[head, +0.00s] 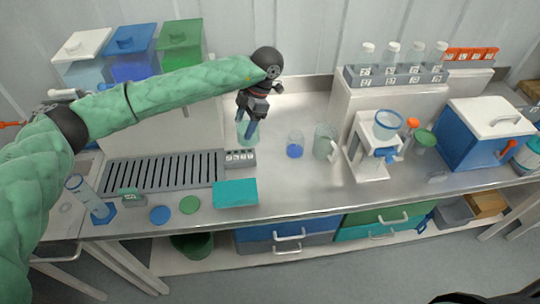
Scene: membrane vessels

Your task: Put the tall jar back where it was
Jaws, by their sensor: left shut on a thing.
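My left gripper (250,128) reaches in from the left and points down over the middle of the steel bench. It is shut on a clear, teal-tinted jar (241,132), which looks upright. The fingers hide part of the jar, and I cannot tell whether its base touches the bench. A small grey block with white labels (240,158) lies just in front of it. My right gripper is not in view.
A beaker with blue contents (295,150) and a clear jug (323,145) stand to the right. Beyond them is a white stand with a funnel (387,125). A slotted grey rack (165,172) and teal pad (236,193) lie left and front.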

